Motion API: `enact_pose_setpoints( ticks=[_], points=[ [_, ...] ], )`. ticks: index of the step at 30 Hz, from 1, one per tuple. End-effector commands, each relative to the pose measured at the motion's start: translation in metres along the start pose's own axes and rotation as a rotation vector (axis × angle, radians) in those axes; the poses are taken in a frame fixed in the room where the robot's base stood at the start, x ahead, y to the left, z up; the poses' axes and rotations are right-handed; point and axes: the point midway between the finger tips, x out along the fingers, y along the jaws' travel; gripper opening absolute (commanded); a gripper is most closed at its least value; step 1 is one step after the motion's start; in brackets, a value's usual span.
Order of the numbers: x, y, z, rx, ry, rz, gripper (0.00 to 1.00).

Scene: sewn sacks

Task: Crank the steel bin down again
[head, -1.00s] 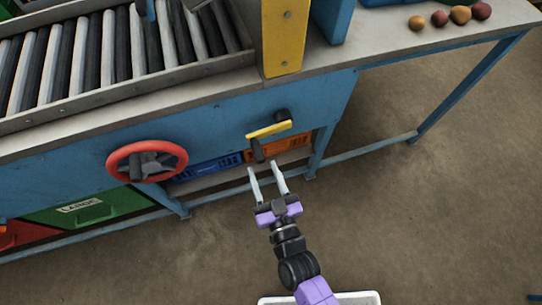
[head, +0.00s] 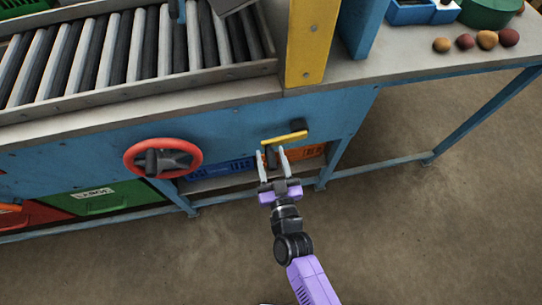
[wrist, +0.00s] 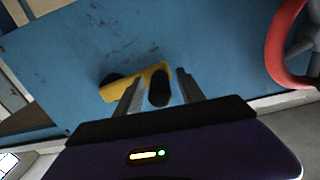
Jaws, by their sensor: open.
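A yellow crank (head: 284,138) with a black hub and a black handle (head: 271,156) is mounted on the blue front panel. In the wrist view the yellow crank arm (wrist: 136,84) runs slantwise, and its black handle (wrist: 159,88) sticks out toward the camera. My gripper (head: 271,155) is open, its two pale fingers on either side of the handle. In the wrist view the handle also shows between the fingers of my gripper (wrist: 160,88), with gaps at both sides. I cannot make out a steel bin for certain in either view.
A red handwheel (head: 163,158) is on the same panel, left of the crank. Orange (head: 308,152), blue (head: 222,169) and green (head: 105,199) crates stand under the table. A roller conveyor (head: 125,50) lies above. The floor at right is clear.

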Motion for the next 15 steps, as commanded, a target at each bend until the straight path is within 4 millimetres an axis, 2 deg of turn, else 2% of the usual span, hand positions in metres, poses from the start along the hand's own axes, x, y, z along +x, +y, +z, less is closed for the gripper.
enact_pose_setpoints(
  ticks=[2,9,15],
  points=[
    [-0.0001,0.0000,0.0000,0.000,0.000,0.000,0.46],
    [-0.0002,0.0000,-0.0001,0.000,0.000,0.000,0.01],
    [-0.0003,-0.0001,-0.0002,0.000,0.000,0.000,0.00]
  ],
)
